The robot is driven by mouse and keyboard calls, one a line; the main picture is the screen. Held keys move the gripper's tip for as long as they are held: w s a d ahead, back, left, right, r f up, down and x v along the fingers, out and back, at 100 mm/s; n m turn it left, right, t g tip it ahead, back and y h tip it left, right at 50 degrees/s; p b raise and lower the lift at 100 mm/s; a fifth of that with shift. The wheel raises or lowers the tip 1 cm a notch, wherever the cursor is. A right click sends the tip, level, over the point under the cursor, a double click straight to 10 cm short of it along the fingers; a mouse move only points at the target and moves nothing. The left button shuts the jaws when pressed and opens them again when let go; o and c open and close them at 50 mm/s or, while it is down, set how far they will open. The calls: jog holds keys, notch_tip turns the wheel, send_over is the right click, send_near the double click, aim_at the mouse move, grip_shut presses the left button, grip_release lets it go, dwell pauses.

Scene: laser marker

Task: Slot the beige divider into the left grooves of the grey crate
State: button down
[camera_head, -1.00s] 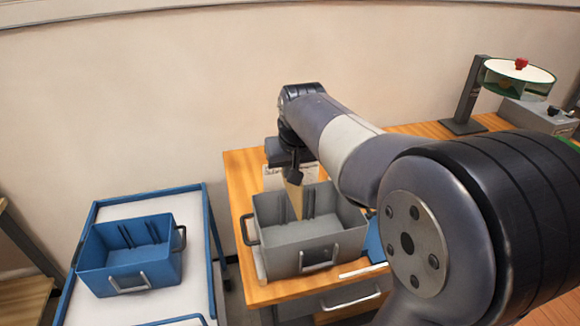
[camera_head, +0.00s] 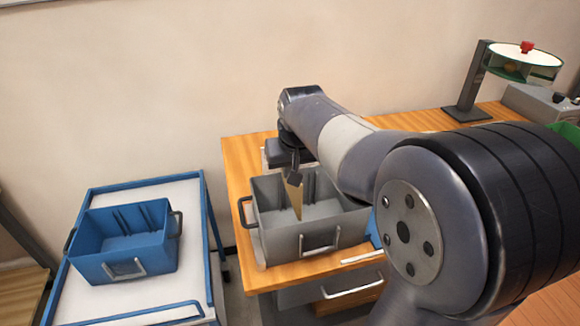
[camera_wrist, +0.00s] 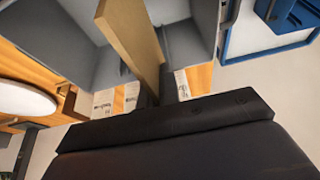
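My gripper (camera_head: 292,174) is shut on the beige divider (camera_head: 295,197), which hangs down from it over the left part of the grey crate (camera_head: 330,222). The divider's lower end shows inside the crate opening in the head view; whether it touches the floor or grooves I cannot tell. It looks tilted and nearly edge-on there. In the wrist view the divider (camera_wrist: 133,33) reaches from the fingers (camera_wrist: 160,88) across the crate's interior, with grey crate wall (camera_wrist: 190,40) beside it. Dark upright groove ribs (camera_head: 309,186) show on the crate's back wall; the left grooves are partly hidden.
The grey crate stands on a wooden bench (camera_head: 236,160) with papers behind it. A blue crate (camera_head: 122,245) stands on a blue-framed trolley (camera_head: 180,290) to the left, across a gap. A machine with a green-rimmed disc (camera_head: 522,62) stands at the back right.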

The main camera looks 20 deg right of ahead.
aim_at(289, 194)
jog(key=shift+f+b, duration=2.15)
jog(key=shift+f, duration=1.05)
jog(key=c, duration=2.1)
grip_release()
jog(key=o, duration=0.5)
jog(key=shift+o, duration=0.2)
notch_tip(289, 194, up, 9)
jog(key=p, duration=0.7)
jog(key=shift+p, duration=0.35)
jog(key=shift+f, duration=0.15)
